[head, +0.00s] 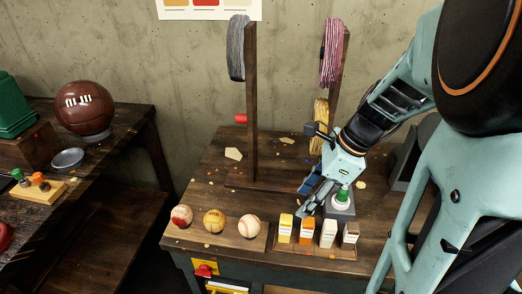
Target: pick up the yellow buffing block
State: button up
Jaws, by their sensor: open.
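The yellow buffing block (286,224) stands upright at the left end of a short row of blocks near the front of the workbench (209,183). It has a pale label on its lower front. My gripper (312,202) reaches down from the upper right. Its fingers are open, just behind and above the row, a little right of the yellow block. I see nothing held between them. How far the fingertips are from the blocks is hard to tell.
Orange (307,227), cream (328,231) and brown (350,231) blocks stand right of the yellow one. A green-topped item (342,194) sits on a grey base close to my gripper. Several balls, including a yellowish one (214,221), sit on the left. A tall wooden post (251,110) stands behind.

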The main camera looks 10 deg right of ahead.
aim_at(289, 218)
jog(key=b+x, duration=0.1)
jog(key=x, duration=0.4)
jog(key=shift+s+a+f, duration=0.1)
jog(key=shift+a+f, duration=0.15)
jog(key=shift+a, duration=0.05)
jog(key=x, duration=0.3)
jog(key=b+x, duration=0.1)
jog(key=shift+w+d+f, duration=0.2)
jog(key=shift+w+f, duration=0.05)
jog(key=shift+f, duration=0.15)
jog(key=shift+w+a+f, duration=0.1)
jog(key=shift+a+f, duration=0.15)
jog(key=shift+f, duration=0.25)
jog(key=shift+c, duration=0.5)
jog(key=c, duration=1)
